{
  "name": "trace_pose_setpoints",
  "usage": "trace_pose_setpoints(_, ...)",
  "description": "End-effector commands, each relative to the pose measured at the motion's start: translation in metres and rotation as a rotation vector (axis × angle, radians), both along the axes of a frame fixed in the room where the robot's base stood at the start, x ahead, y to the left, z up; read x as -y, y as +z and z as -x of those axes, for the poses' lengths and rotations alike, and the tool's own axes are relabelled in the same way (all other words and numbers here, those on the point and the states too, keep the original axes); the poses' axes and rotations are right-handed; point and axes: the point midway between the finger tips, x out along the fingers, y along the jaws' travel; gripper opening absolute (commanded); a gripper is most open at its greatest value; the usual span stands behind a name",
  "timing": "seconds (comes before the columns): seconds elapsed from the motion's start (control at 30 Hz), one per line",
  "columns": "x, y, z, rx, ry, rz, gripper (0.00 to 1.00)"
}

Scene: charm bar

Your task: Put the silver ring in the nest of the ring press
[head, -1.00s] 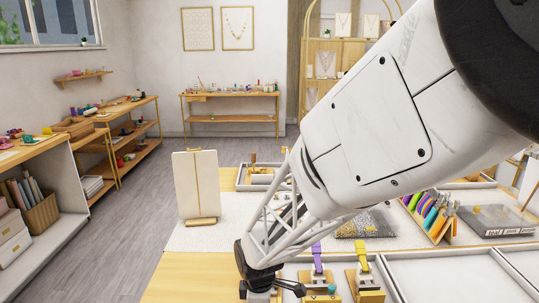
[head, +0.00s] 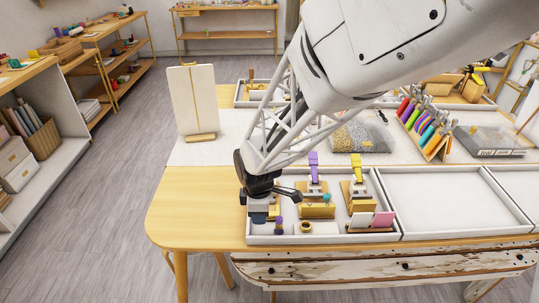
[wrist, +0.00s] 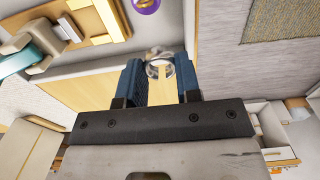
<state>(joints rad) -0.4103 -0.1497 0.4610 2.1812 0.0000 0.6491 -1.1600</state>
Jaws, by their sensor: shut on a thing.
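My gripper (head: 259,217) points down over the left end of the white tray (head: 345,239). In the wrist view its two blue fingers (wrist: 160,72) are shut on the silver ring (wrist: 158,52), which shows at the fingertips. The ring cannot be made out in the head view. Fixtures with a purple lever (head: 314,165) and a yellow lever (head: 357,168) stand in the tray to the right of the gripper. I cannot tell which thing is the ring press, and its nest is not clearly visible.
Close right of the gripper stand a small purple-topped piece (head: 279,225), a gold ring-shaped piece (head: 306,228) and a gold block (head: 317,211). The tray's middle compartment (head: 440,200) is empty.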

Motion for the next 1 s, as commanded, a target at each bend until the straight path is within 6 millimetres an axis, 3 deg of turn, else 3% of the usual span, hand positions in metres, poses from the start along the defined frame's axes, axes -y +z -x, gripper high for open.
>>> trace_pose_setpoints(0.47, 0.001, 0.002, -0.004, 0.001, -0.078, 0.000, 0.14)
trace_pose_setpoints(1.0, 0.011, 0.012, -0.032, 0.000, -0.635, 0.000, 0.14)
